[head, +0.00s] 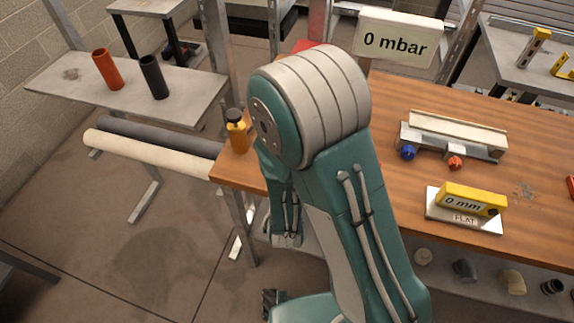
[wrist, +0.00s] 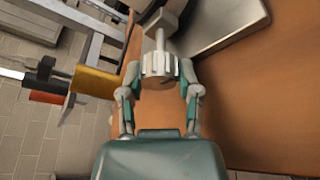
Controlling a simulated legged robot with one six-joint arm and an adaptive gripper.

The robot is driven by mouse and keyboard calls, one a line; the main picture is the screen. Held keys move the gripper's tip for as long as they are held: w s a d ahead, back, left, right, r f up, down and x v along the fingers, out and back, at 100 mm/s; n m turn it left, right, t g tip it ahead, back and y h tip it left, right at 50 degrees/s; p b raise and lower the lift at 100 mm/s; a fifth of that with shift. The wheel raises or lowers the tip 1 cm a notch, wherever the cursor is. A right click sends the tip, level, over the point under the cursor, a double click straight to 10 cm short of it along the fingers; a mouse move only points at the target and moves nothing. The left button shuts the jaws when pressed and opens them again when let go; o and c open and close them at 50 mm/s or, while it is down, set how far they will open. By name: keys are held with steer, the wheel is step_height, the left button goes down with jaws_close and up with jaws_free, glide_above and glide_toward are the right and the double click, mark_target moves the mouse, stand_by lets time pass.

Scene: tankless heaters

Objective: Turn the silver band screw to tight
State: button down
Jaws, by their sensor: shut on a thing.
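In the wrist view, a silver ribbed screw head (wrist: 160,66) sits at the end of a thin shaft that runs up to a grey metal block (wrist: 165,15). My gripper (wrist: 160,73) has one finger on each side of the ribbed head and is shut on it. In the head view my own arm covers this spot, so the screw and the gripper are hidden there. The band itself cannot be made out. A sign reading "0 mbar" (head: 394,43) stands at the back of the wooden bench (head: 400,100).
A yellow bottle with a black top (head: 237,132) stands on the bench's left corner. A yellow level reading "0 mm" (head: 471,199) and a metal fixture with blue and red knobs (head: 455,140) sit to the right. Red (head: 107,70) and black (head: 153,77) tubes stand on a side shelf.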

steer(key=shift+f, duration=0.15)
steer(key=c, duration=0.6)
jaws_free()
